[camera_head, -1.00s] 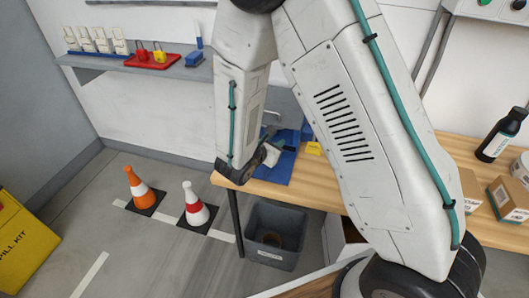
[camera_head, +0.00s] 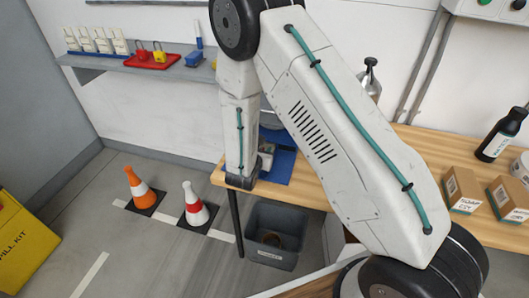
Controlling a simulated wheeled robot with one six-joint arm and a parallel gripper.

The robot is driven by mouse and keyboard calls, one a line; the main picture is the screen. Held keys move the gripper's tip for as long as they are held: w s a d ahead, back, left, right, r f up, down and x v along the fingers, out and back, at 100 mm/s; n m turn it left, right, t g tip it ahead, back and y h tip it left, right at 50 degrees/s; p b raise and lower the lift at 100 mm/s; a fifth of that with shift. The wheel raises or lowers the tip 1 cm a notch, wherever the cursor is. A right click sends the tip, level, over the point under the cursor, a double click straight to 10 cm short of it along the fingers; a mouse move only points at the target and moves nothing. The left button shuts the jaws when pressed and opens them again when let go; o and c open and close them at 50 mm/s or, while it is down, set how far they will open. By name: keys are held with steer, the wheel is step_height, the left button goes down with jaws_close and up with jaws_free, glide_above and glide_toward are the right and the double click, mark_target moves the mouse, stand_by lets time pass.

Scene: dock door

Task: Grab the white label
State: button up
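I cannot pick out a loose white label with certainty. A white label (camera_head: 270,254) with dark lettering shows on the front of the grey bin (camera_head: 289,214) under the table. My arm fills the middle of the view and reaches down over the left end of the wooden table (camera_head: 403,184). A small part of what looks like my gripper (camera_head: 266,154) shows beside the forearm, over the blue mat (camera_head: 284,166). Its fingers are too hidden to tell open from shut, and what lies under it is hidden.
Cardboard boxes (camera_head: 462,188) and a black bottle (camera_head: 501,135) stand at the table's right. A wall shelf (camera_head: 112,64) holds several white items (camera_head: 96,42) and a red tray (camera_head: 146,63). Two cones (camera_head: 141,188) (camera_head: 194,205) stand on the floor at left.

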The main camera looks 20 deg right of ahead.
jaws_close()
steer(key=shift+w+r, duration=0.1)
